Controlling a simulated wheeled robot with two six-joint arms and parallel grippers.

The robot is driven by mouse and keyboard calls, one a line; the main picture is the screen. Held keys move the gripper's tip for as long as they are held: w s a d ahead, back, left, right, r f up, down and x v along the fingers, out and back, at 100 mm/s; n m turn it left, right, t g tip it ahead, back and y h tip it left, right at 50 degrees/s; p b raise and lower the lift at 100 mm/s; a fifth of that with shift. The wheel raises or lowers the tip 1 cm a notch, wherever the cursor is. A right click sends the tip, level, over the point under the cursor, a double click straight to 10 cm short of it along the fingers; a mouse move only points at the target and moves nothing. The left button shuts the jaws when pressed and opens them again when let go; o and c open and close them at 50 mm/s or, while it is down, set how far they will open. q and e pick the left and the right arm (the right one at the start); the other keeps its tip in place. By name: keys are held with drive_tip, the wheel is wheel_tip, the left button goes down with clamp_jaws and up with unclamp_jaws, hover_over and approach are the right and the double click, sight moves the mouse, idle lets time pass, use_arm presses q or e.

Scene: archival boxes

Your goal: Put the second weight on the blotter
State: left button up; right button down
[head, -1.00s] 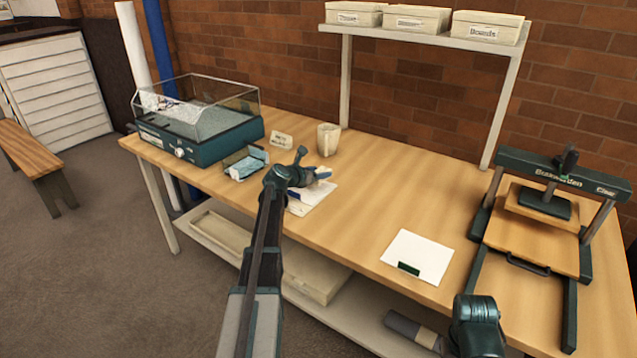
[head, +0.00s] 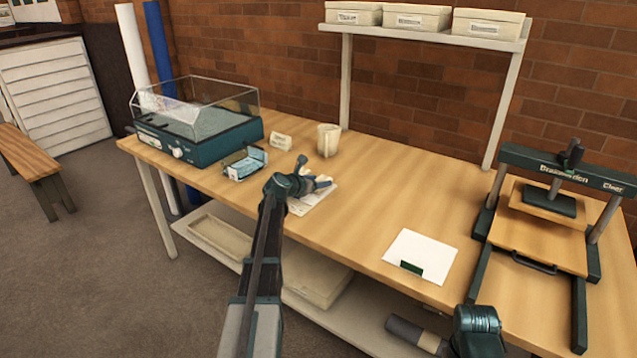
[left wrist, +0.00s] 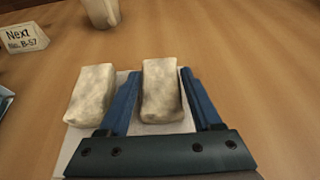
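Two pale, mottled, block-shaped weights lie side by side over a white sheet in the left wrist view: the left weight (left wrist: 92,95) and the right weight (left wrist: 162,88). My left gripper (left wrist: 162,76) has one blue finger on each side of the right weight. The fingertips are very close to its sides; I cannot tell whether they press on it. In the head view my left gripper (head: 318,181) is low over the sheet (head: 312,204), and my arm hides much of it. My right gripper is not in view.
A cream mug (head: 328,140) and a small card (head: 281,142) stand behind. A small tray (head: 245,163) and a clear-lidded case (head: 200,135) are at left. A white sheet with a green piece (head: 422,252) and a press (head: 535,225) are at right. Bare tabletop lies between.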

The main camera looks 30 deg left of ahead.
use_arm(q)
drive_tip(key=o, duration=0.3)
drive_tip(key=shift+o, duration=0.2)
drive_tip(key=shift+r, duration=0.1)
drive_tip(key=shift+s+r+p, duration=0.1)
drive_tip(key=shift+r+p, duration=0.1)
drive_tip(key=shift+p, duration=0.1)
drive_tip(key=p+v, duration=0.4)
drive_tip(key=v, duration=0.7)
drive_tip(key=shift+s, duration=0.4)
